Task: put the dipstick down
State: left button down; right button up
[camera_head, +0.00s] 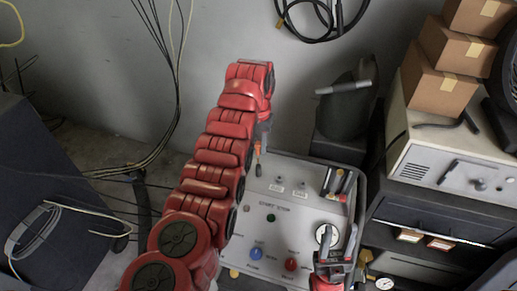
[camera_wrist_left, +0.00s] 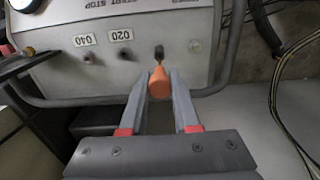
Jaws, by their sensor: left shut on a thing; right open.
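My left gripper (camera_head: 262,138) is shut on the dipstick (camera_head: 258,168) at the upper left edge of the grey control panel (camera_head: 262,222). In the left wrist view the dipstick's orange handle (camera_wrist_left: 160,84) sits between the fingers (camera_wrist_left: 158,92). Its dark far end points at the panel face, beside two ports labelled 020 (camera_wrist_left: 125,53) and 040 (camera_wrist_left: 85,57). I cannot tell whether that end touches or enters the panel. My right gripper (camera_head: 335,262) is open at the panel's lower right, near the gauge (camera_head: 326,235).
The panel carries a blue knob (camera_head: 256,253) and a red knob (camera_head: 291,264). A small rack of tools (camera_head: 338,183) is at its upper right. A white machine (camera_head: 455,165) with cardboard boxes (camera_head: 440,83) stands right. Cables (camera_head: 150,160) run along the wall and floor left.

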pick_arm(q)
jog(key=s+a+n+b, duration=0.1)
jog(key=a+n+b, duration=0.2)
jog(key=a, duration=1.3)
jog(key=b, duration=0.3)
jog(key=shift+a+n, duration=0.3)
jog(key=shift+a, duration=0.1)
jog(key=shift+s, duration=0.1)
